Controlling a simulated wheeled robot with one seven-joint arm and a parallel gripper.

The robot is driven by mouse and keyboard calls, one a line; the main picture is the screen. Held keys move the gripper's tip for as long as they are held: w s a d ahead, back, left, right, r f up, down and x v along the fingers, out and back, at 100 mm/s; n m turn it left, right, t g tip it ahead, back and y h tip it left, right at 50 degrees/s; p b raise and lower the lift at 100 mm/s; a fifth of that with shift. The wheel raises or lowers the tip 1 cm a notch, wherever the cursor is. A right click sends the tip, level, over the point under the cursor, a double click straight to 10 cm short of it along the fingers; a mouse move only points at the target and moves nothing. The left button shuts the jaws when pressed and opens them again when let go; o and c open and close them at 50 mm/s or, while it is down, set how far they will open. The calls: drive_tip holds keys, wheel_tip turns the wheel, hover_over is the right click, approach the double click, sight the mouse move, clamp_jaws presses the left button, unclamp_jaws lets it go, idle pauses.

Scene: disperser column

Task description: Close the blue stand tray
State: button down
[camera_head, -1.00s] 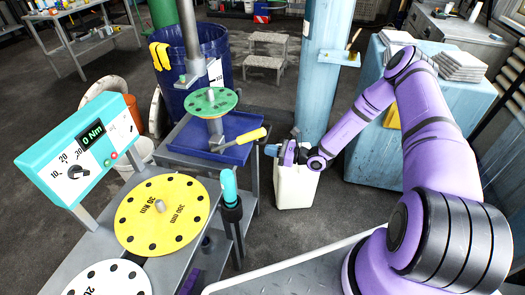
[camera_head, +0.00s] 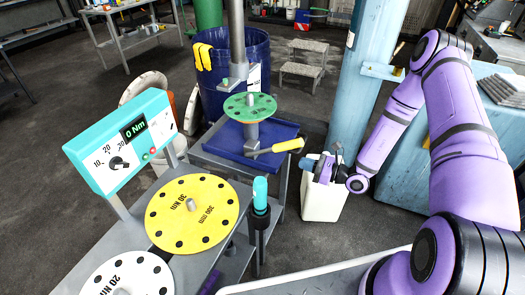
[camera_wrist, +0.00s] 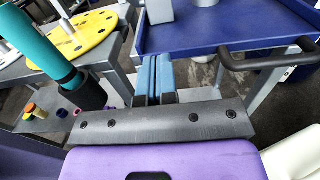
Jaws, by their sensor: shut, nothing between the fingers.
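The blue stand tray (camera_head: 222,150) is a shallow dark blue tray on a grey stand, under a green disc (camera_head: 248,106). In the wrist view the tray (camera_wrist: 225,38) fills the upper right, with a black bar handle (camera_wrist: 268,59) on its near side. My gripper (camera_head: 308,164) is right of the tray in the head view, in front of the white canister's top. In the wrist view my gripper's blue fingers (camera_wrist: 155,72) are together and empty, just below the tray's edge and left of the handle. Whether they touch the tray is unclear.
A white canister (camera_head: 322,203) stands on the floor right of the stand. A bench with a yellow disc (camera_head: 215,190) and a teal-capped tool (camera_head: 260,192) is at front left. A light blue column (camera_head: 357,95) rises behind.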

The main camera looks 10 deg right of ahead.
drive_tip(key=a+r, duration=0.1)
drive_tip(key=a, duration=0.1)
approach(256, 148)
drive_tip(key=x, duration=0.7)
drive_tip(key=shift+w+a+f, duration=0.2)
drive_tip(key=shift+f, duration=0.1)
drive_tip(key=x, duration=0.4)
drive_tip(key=shift+w+a+r, duration=0.1)
drive_tip(key=shift+a+r, duration=0.05)
